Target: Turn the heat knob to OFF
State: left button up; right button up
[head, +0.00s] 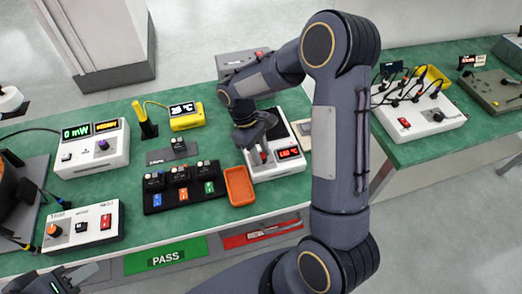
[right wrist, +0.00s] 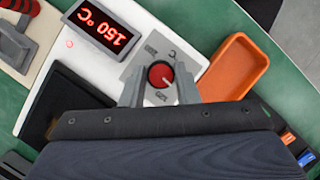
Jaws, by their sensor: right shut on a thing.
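The heat station is a white box (head: 278,171) with a red-digit display (head: 289,153); in the right wrist view its display (right wrist: 103,25) reads 150 °C, upside down. Its red knob (right wrist: 160,75) has a white pointer mark and sits on a grey plate with small labels I cannot read surely. My right gripper (right wrist: 159,90) is shut on the knob, one finger on each side. In the head view my right gripper (head: 258,152) reaches down over the box. My left gripper (head: 50,284) is partly cut off at the lower left; its jaws are unclear.
An orange tray (head: 239,186) stands close beside the heat station. A black rack (head: 180,189) with several modules is left of it. A white power meter (head: 92,148) and a control box (head: 84,228) stand further left. A cabled white box (head: 418,112) is at right.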

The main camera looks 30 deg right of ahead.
jog(key=n+h, duration=0.1)
jog(key=n, duration=0.2)
jog(key=shift+a+n+t, duration=0.15)
jog(key=shift+n+t, duration=0.15)
jog(key=shift+n+t+h, duration=0.6)
jog(key=shift+n, duration=1.2)
jog(key=o, duration=1)
jog(key=shift+s, duration=0.1)
jog(key=v, duration=0.8)
